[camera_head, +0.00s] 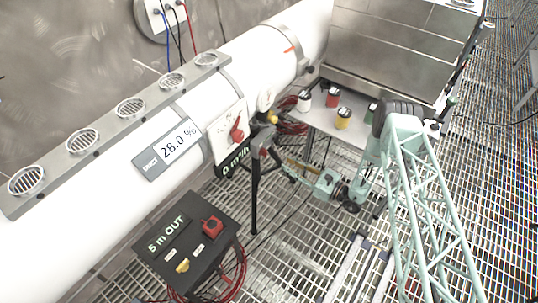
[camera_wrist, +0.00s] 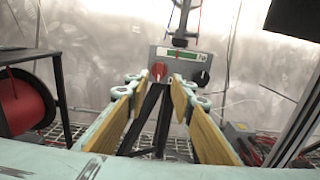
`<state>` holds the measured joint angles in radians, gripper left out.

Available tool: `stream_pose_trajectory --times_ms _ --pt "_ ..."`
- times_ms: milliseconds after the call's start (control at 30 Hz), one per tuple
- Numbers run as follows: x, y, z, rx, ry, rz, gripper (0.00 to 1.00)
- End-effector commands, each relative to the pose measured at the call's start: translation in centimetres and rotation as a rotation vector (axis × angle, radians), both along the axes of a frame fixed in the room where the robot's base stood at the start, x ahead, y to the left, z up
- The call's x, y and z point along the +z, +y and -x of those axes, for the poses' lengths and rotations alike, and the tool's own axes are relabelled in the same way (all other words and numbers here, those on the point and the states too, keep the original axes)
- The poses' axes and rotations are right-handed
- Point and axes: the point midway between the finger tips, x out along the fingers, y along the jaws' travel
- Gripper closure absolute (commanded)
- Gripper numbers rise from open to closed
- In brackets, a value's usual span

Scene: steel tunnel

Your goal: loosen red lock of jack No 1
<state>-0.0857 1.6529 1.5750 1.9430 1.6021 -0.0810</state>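In the wrist view, a grey box on a dark tripod stands straight ahead, with a red knob (camera_wrist: 158,71) on its left and a black knob (camera_wrist: 202,78) on its right. The number of this jack cannot be read. My gripper (camera_wrist: 157,84) is open and empty, with yellow-padded fingers either side of the line to the red knob. The knob looks to be beyond the fingertips, not touched. In the head view, my gripper (camera_head: 288,166) points left toward the tripod (camera_head: 254,195) beside the white pipe.
A black box with a red switch (camera_head: 212,226) stands at the front left. A panel with a red lever (camera_head: 237,130) is on the pipe. Several cups stand on a table (camera_head: 358,112) behind my gripper. In the wrist view, a red cable reel (camera_wrist: 25,105) is at the left.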

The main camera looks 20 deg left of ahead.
Motion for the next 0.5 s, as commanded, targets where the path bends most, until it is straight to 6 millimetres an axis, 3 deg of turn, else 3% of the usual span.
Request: stream_pose_trajectory --times_ms 500 --pt "0.0 5.7 -1.6 0.002 -0.001 -0.001 0.78"
